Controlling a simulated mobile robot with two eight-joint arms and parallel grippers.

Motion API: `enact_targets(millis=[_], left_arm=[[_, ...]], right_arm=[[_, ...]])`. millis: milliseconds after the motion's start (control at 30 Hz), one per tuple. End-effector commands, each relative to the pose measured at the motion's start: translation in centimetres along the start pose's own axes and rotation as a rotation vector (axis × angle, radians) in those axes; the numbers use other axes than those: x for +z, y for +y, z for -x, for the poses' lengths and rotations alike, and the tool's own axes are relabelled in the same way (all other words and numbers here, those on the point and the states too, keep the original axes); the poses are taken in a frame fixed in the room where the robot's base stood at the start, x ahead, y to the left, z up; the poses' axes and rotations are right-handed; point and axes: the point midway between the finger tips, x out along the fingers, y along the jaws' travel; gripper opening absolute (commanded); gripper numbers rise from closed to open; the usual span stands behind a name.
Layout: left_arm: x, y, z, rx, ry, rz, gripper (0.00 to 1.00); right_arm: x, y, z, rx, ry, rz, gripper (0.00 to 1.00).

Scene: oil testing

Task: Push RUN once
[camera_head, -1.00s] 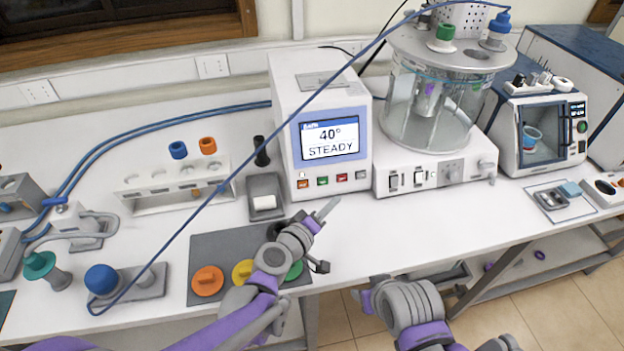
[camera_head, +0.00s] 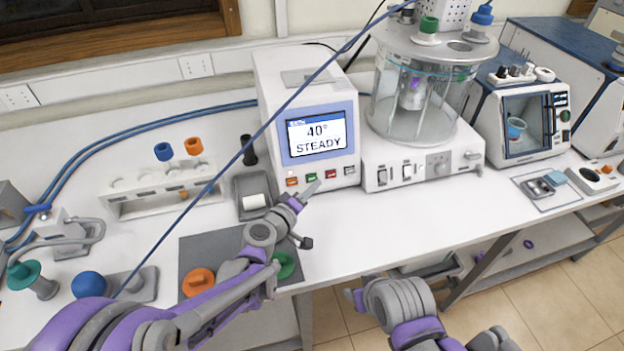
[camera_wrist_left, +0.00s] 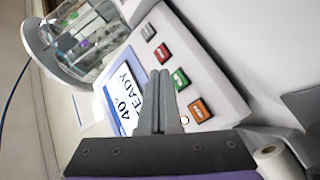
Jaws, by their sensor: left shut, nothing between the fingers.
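The white test unit (camera_head: 270,120) has a blue-framed screen (camera_head: 318,134) reading 40° and STEADY. Below it is a row of buttons: orange (camera_head: 292,181), green (camera_head: 311,177), red (camera_head: 330,173) and grey (camera_head: 349,170). Their labels are too small to read surely. My left gripper (camera_head: 311,187) is shut and empty, its tips just in front of and below the green button. In the left wrist view the shut fingers (camera_wrist_left: 161,75) point at the panel close beside the green button (camera_wrist_left: 180,79); contact cannot be told. My right gripper (camera_head: 354,297) is low at the bench's front edge, its jaws unclear.
A glass bath (camera_head: 415,110) stands right of the unit. A grey mat with an orange knob (camera_head: 198,281) and green knob (camera_head: 283,264) lies under my left arm. A blue cable crosses the view.

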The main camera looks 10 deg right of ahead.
Motion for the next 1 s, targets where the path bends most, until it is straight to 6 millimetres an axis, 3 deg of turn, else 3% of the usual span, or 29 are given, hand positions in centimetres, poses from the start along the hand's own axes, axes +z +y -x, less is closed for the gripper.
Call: enact_targets(millis=[267, 1000], left_arm=[[-0.78, -0.77, -1.09, 0.001, -0.001, 0.000, 0.00], [-0.81, -0.79, -1.11, 0.001, -0.001, 0.000, 0.00]], right_arm=[[0.06, 0.00, -0.05, 0.000, -0.001, 0.000, 0.52], [0.06, 0.00, -0.05, 0.000, -0.001, 0.000, 0.52]])
